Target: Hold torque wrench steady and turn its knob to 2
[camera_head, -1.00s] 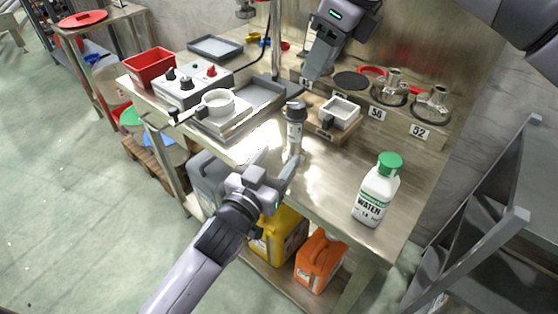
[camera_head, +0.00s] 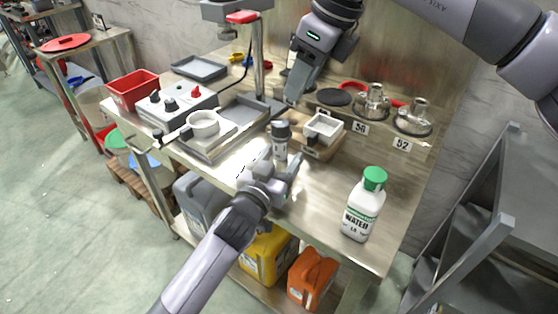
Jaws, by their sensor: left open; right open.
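The torque wrench (camera_head: 280,147) is a grey upright cylinder with a dark knob (camera_head: 281,128) on top, standing near the middle of the steel workbench. My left gripper (camera_head: 270,167) is open, low on the near side of the wrench. Its fingers point toward the lower shaft, and its body hides the wrench's base. I cannot tell whether the fingers touch it. My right gripper (camera_head: 291,99) hangs above and slightly right of the knob, fingers pointing down. It is open and appears clear of the knob. The knob's numbers are too small to read.
A white water bottle (camera_head: 362,208) with a green cap stands at the right of the bench. A white square dish (camera_head: 324,127) on a wooden block is close right of the wrench. A grey tray (camera_head: 242,113) and a control box (camera_head: 176,108) lie to the left.

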